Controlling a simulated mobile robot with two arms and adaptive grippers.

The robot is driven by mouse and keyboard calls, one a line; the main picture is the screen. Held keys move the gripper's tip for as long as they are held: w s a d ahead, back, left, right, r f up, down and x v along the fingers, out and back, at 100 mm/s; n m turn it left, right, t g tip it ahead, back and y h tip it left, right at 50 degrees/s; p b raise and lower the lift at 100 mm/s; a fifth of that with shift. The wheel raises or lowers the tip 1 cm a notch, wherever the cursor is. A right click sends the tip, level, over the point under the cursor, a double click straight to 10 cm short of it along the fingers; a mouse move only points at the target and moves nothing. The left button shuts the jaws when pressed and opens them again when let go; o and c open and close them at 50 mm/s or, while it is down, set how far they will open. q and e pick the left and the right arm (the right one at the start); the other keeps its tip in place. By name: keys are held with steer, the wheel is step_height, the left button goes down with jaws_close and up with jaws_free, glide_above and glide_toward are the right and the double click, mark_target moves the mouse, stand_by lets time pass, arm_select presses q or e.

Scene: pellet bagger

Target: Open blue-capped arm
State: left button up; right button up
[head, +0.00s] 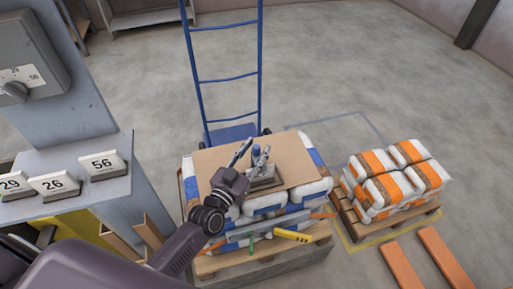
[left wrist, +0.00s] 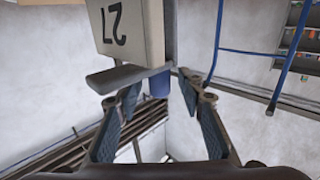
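The blue-capped arm (head: 257,151) stands up from a small stand (head: 265,180) on a cardboard sheet over stacked bags. In the left wrist view the blue cap (left wrist: 158,84) shows below a beige block marked 27 (left wrist: 128,28) with a grey plate. My left gripper (head: 252,156) reaches in from the left, its fingers spread near the cap. In the left wrist view my left gripper (left wrist: 160,95) is open, with the cap between or just beyond its fingertips. I cannot tell whether they touch it. My right gripper is not in view.
The cardboard sheet (head: 219,156) covers blue-and-white bags on a pallet. A blue hand truck (head: 227,79) stands behind. Orange-and-white bags (head: 397,180) lie on a pallet at right. Numbered blocks (head: 103,165) sit on a grey ledge at left. A yellow-handled tool (head: 292,235) is at the stack's front.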

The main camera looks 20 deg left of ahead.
arm_select(q)
steer(key=shift+w, duration=0.2)
steer(key=shift+c, duration=0.3)
jaws_close()
